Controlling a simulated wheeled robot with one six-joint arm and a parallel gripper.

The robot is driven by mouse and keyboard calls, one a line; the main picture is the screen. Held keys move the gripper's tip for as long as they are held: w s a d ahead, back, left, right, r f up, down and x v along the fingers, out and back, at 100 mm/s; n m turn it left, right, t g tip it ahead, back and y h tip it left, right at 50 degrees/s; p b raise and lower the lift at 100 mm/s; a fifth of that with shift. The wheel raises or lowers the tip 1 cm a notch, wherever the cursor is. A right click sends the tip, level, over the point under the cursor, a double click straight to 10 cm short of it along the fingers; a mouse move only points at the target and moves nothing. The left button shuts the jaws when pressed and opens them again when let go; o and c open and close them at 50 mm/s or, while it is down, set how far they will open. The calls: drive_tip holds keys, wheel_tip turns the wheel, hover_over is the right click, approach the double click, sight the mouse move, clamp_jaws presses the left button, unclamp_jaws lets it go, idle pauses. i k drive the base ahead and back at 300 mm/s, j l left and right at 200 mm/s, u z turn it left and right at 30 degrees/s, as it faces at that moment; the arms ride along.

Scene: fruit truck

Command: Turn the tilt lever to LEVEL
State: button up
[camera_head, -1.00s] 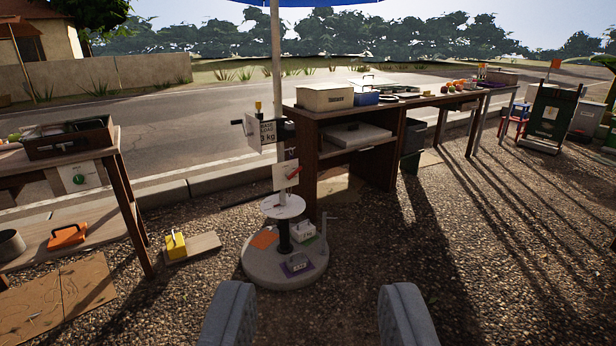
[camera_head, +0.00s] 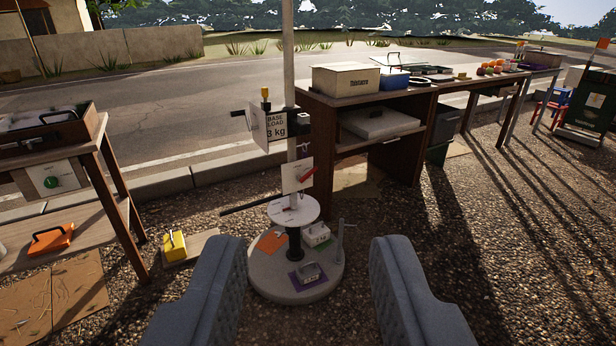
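A small red lever (camera_head: 306,174) sits on a white plate (camera_head: 290,180) fixed to the upright pole (camera_head: 289,60). The lever slants up to the right; the marks on its plate are too small to read. I take it for the tilt lever. My gripper (camera_head: 309,250) is open and empty, with one grey padded finger at the lower left and one at the lower right. The lever lies ahead of the fingers, above the gap between them in the picture, and nothing touches it.
A sign box reading BASE LOAD 3 kg (camera_head: 277,124) and a thin dark rod (camera_head: 262,200) stick out from the pole. Below are a white disc (camera_head: 281,209) and a round base (camera_head: 270,282) bearing small weights. A desk (camera_head: 318,150) stands right behind; a table (camera_head: 84,150) left.

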sight(309, 175)
drive_tip(key=i+l, duration=0.15)
drive_tip(key=i, duration=0.45)
drive_tip(key=i+l, duration=0.2)
drive_tip(key=i, duration=0.35)
drive_tip(key=i+l+z, duration=0.1)
drive_tip(key=i, duration=0.5)
drive_tip(key=i+l, duration=0.2)
drive_tip(key=i, duration=0.35)
